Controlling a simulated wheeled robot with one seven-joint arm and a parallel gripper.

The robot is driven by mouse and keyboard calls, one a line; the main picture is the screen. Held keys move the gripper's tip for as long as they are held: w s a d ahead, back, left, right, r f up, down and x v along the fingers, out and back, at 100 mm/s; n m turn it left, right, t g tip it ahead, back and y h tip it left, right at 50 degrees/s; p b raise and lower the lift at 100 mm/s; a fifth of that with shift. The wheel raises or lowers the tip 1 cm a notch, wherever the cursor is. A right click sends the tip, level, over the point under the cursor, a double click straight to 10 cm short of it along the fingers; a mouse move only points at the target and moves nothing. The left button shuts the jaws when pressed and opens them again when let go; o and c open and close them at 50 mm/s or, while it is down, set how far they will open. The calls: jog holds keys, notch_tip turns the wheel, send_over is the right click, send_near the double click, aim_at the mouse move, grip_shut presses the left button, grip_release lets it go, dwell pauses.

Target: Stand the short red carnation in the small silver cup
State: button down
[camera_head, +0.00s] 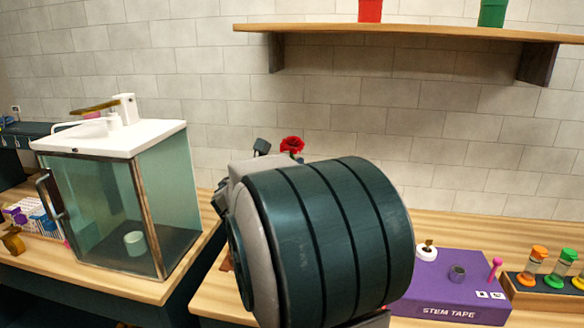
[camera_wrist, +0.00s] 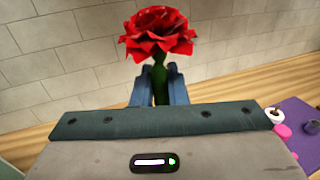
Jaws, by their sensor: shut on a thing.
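The red carnation (camera_wrist: 160,33) is upright in my gripper (camera_wrist: 161,78), in the wrist view. The two blue fingers are shut on its green stem below the bloom. The stem's lower end is hidden behind the gripper body. In the head view the red bloom (camera_head: 292,144) shows just above my arm, which hides most of the gripper. A small grey metallic cup (camera_head: 457,273) sits on the purple box at the right of the head view, apart from the flower. It looks like the silver cup. I cannot see into it clearly.
The purple stem tape box (camera_head: 440,300) also bears a white roll (camera_head: 426,252) and a pink peg (camera_head: 495,268). A glass cabinet (camera_head: 120,205) stands left. A wall shelf (camera_head: 400,33) hangs above.

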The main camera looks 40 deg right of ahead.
aim_at(285, 150)
jog(key=shift+r+p, duration=1.7)
jog(key=shift+r, duration=0.6)
